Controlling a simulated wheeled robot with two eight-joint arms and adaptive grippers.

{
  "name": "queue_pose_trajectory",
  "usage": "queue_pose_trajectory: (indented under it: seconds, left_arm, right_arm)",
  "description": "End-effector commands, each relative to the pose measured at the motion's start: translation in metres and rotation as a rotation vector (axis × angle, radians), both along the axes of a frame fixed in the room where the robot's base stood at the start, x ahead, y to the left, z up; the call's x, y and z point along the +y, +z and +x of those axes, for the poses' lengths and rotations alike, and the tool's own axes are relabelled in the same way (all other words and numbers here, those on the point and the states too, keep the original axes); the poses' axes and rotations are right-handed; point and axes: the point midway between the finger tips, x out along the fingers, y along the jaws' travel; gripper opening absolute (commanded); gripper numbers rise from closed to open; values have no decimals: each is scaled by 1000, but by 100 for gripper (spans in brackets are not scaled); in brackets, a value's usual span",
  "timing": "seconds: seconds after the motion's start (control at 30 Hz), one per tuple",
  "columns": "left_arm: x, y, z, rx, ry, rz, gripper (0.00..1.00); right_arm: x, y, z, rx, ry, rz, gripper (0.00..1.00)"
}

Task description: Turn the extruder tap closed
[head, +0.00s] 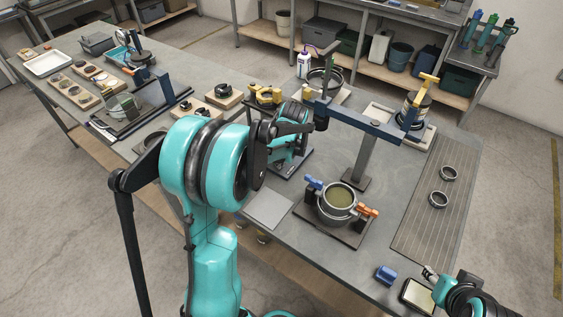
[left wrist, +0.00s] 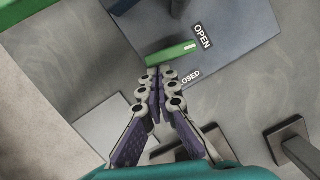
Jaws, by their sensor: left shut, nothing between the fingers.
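In the left wrist view the tap's green handle (left wrist: 171,53) lies over a blue-grey plate (left wrist: 245,35). The handle's right end, with a white mark, is beside the OPEN label (left wrist: 203,36). The CLOSED label (left wrist: 190,78) is partly hidden by my fingers. My left gripper (left wrist: 155,84) is shut and empty, its tips just short of the handle's left end; I cannot tell whether they touch. In the head view my left gripper (head: 286,167) is low over a dark base, and my arm hides most of the tap. My right gripper (head: 430,273) is at the lower right; its opening is unclear.
A pot (head: 338,205) with blue and orange handles stands right of my left gripper. A blue beam on a post (head: 362,165) rises behind it. A flat grey plate (head: 268,209) lies in front. Two rings (head: 439,200) lie on the ribbed mat (head: 425,225) at right.

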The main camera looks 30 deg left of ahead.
Motion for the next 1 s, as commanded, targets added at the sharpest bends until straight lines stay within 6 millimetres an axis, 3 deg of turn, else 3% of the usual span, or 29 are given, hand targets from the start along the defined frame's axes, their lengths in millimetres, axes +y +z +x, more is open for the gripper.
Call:
queue_pose_trajectory:
  seconds: [1.0]
  left_arm:
    - [25,0,-4,0,-18,0,0]
  right_arm:
    - [0,7,0,0,0,0,40]
